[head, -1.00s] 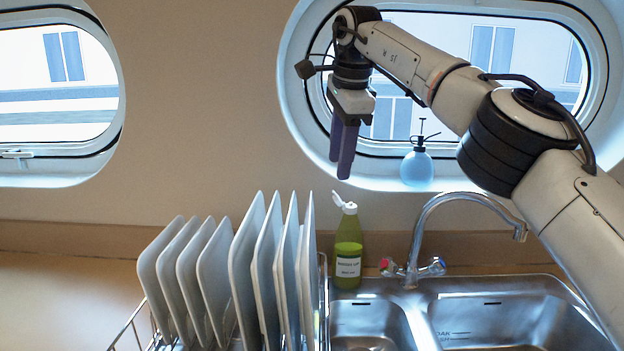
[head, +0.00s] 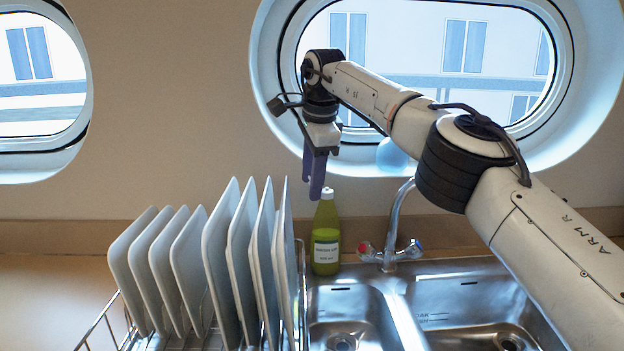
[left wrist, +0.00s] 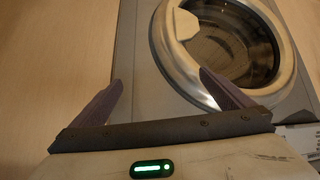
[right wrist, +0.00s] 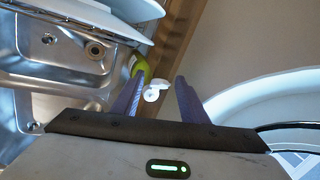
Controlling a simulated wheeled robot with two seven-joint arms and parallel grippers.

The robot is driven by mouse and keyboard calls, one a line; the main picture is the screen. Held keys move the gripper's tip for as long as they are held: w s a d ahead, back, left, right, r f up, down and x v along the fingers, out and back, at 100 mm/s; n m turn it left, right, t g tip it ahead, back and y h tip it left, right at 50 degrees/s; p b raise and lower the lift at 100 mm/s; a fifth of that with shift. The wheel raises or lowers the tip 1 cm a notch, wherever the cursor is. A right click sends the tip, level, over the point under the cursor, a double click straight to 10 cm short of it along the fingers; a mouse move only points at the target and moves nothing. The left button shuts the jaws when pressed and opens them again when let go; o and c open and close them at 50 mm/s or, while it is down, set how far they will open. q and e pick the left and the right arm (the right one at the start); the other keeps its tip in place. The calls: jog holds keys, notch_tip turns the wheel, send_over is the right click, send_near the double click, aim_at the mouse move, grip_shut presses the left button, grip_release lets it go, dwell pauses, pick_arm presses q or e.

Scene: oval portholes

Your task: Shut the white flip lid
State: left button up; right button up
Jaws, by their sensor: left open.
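The green bottle (head: 326,240) with a white label stands upright behind the sink, right of the dish rack. Its white flip lid (head: 327,193) is partly hidden by my right gripper (head: 312,196). In the right wrist view the white flip lid (right wrist: 154,92) looks open, swung out beside the round cap top. That gripper (right wrist: 160,78) points down with its fingers partly apart. The lid shows in the gap between them, beyond the tips; I cannot tell whether they touch it. My left gripper (left wrist: 160,76) is open and empty, outside the head view.
Upright plates (head: 215,265) fill the rack left of the bottle. A tap (head: 391,250) and steel sink (head: 455,290) are right of it. A blue spray bottle (head: 392,155) stands in the porthole, partly behind my right arm. A round-doored machine (left wrist: 225,45) faces my left wrist.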

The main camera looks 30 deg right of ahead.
grip_shut()
jog(key=shift+d+y+b, duration=0.2)
jog(key=shift+y+b, duration=0.1)
jog(key=shift+b, duration=0.05)
jog(key=shift+s+d+m+t+y+b, duration=0.25)
jog(key=shift+t+y+b, duration=0.35)
jog(key=shift+y, duration=0.3)
jog(key=shift+s+d+r+m+t+y+b, duration=0.15)
jog(key=shift+d+m+t+y+b, duration=0.2)
jog(key=shift+t+y, duration=0.55)
jog(key=shift+s+d+y, duration=0.1)
jog(key=shift+d+y, duration=0.1)
jog(key=shift+y, duration=0.6)
jog(key=shift+r, duration=0.1)
